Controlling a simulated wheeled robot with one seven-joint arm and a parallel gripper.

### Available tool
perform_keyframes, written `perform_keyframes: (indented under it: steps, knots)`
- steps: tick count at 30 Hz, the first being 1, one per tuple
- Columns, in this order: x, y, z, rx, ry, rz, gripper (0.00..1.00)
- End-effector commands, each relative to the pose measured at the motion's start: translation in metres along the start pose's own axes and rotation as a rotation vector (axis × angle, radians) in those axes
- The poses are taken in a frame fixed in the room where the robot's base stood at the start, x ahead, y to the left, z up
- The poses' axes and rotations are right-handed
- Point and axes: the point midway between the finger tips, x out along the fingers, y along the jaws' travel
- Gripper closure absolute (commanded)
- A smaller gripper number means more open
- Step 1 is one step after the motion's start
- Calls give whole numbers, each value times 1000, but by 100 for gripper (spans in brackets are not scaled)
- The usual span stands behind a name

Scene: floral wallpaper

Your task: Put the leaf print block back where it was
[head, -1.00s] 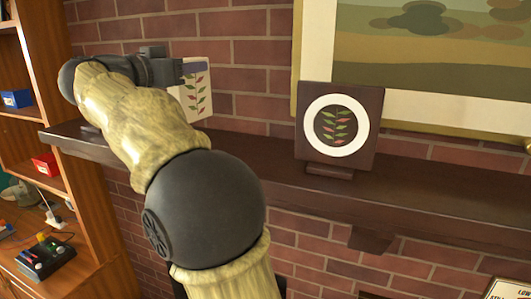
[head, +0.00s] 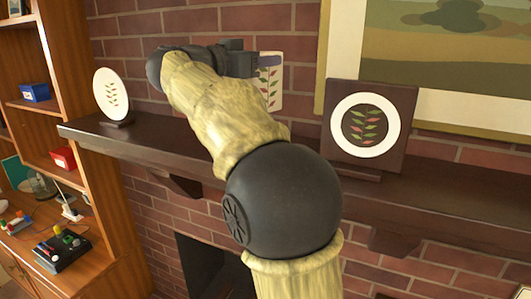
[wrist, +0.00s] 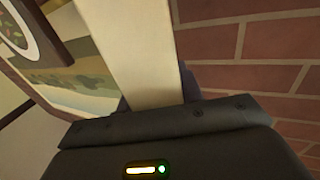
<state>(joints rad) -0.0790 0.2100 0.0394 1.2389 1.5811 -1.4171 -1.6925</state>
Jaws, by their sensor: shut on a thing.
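The leaf print block (head: 271,88) is a cream, upright slab with red and green leaves and a darker band at its top. My gripper (head: 250,62) is shut on it near the top and holds it above the mantel shelf (head: 310,160), in front of the brick wall. My arm hides its left part, and I cannot tell how far its lower edge is from the shelf.
A dark square plaque (head: 400,105) with a leafy white ring stands on the shelf to the right. A white oval leaf plate (head: 103,100) stands at the left end. A framed painting (head: 470,65) hangs behind. A wooden bookcase (head: 55,110) stands at left.

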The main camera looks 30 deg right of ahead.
Motion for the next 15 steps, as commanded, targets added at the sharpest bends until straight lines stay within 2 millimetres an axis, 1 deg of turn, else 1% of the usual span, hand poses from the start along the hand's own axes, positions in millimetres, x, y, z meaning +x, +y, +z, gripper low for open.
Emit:
perform_keyframes:
  steps: [5,8,11,15]
  knots:
    - [0,0,0,0,1,1,94]
    - [1,0,6,-2,1,2,94]
    - [1,1,18,-4,1,2,94]
    - [1,1,40,-5,0,2,94]
